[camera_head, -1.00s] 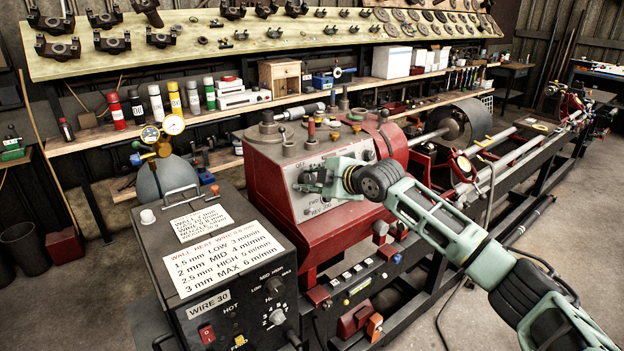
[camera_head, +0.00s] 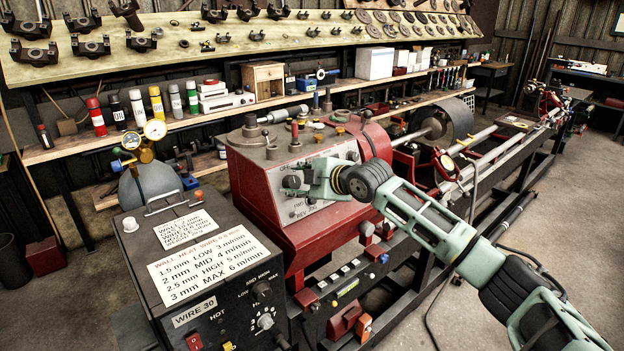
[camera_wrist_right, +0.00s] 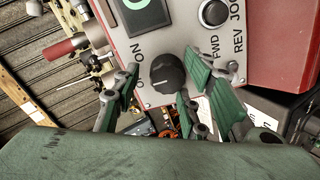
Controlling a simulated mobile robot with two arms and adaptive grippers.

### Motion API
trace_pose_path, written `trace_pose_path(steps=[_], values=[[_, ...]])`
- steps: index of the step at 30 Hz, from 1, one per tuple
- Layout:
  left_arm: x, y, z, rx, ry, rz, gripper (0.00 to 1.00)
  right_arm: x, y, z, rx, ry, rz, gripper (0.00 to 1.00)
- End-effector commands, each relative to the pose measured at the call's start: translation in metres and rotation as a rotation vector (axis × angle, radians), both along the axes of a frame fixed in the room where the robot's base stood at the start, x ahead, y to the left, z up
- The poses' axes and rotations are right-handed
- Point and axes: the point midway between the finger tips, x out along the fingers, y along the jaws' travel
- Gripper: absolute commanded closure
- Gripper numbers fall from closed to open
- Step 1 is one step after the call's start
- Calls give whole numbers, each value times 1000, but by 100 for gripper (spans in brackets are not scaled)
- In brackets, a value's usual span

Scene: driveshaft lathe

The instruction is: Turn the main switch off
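The main switch looks to be the black rotary knob (camera_wrist_right: 168,73) on the pale control panel, beside printed letters reading ON. A small white mark shows at its lower left side. My right gripper (camera_wrist_right: 152,84) is open, with its green-padded fingers spread on either side of the knob. I see no finger clearly touching it. In the head view my right gripper (camera_head: 310,181) is in front of the panel (camera_head: 292,212) on the red lathe headstock (camera_head: 255,190). It hides part of the panel. My left gripper is out of view.
A second black knob (camera_wrist_right: 214,12) stands near the FWD, REV and JOG labels. A dark wire-heater box (camera_head: 205,270) stands in front of the headstock. Spray cans line the shelf behind. The lathe bed runs away to the right, with open floor (camera_head: 560,225) beyond.

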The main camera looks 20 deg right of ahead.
Motion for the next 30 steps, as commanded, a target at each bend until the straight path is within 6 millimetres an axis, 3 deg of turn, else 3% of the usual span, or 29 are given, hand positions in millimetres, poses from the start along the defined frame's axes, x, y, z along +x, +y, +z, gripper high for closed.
trace_pose_path(steps=[15, 21, 30], values=[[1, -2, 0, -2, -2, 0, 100, -82, -33, 38, -3, -3, -2, 60], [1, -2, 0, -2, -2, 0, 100, -94, -36, 44, -1, -3, 0, 60], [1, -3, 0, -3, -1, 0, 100, -95, -37, 45, 0, -3, -1, 60]])
